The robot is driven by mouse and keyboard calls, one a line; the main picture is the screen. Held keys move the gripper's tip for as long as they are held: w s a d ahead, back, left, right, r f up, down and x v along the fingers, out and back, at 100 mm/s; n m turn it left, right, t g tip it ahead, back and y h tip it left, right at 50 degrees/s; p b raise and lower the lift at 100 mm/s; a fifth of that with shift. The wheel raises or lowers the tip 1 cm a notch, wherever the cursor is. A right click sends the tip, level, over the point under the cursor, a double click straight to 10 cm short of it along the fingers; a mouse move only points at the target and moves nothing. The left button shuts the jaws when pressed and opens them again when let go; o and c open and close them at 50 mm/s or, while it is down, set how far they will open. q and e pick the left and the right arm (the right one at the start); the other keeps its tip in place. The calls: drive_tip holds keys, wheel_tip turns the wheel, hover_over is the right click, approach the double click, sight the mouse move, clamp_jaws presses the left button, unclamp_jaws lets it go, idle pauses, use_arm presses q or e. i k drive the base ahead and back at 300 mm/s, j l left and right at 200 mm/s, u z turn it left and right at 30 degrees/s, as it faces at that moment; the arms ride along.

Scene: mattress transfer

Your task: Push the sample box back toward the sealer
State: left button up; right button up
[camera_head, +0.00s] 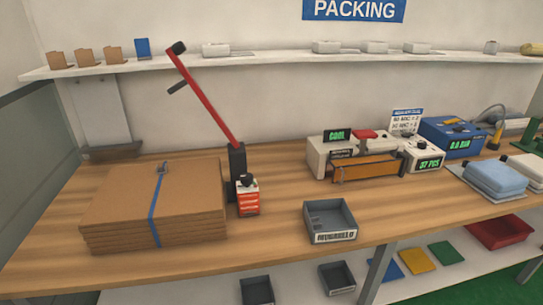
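A grey open-topped box (316,236) with a white label on its front stands upright near the front edge of the wooden table; it looks like the sample box, but I cannot read its label surely. A few small items seem to lie inside. Behind it and to the right is a white machine (318,155) with a green "COOL" display and an orange-brown front bar, apparently the sealer. Bare table separates the box from the machine. Neither of my grippers shows in this view.
A strapped cardboard stack (115,205) covers the table's left. A red-levered tool (237,170) and a small orange-red box (248,200) stand beside it. A blue device (455,138) and folded pale-blue bundle (490,178) are at right. Table (285,215) around the grey box is clear.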

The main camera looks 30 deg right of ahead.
sight(339, 225)
drive_tip(key=z, duration=1.35)
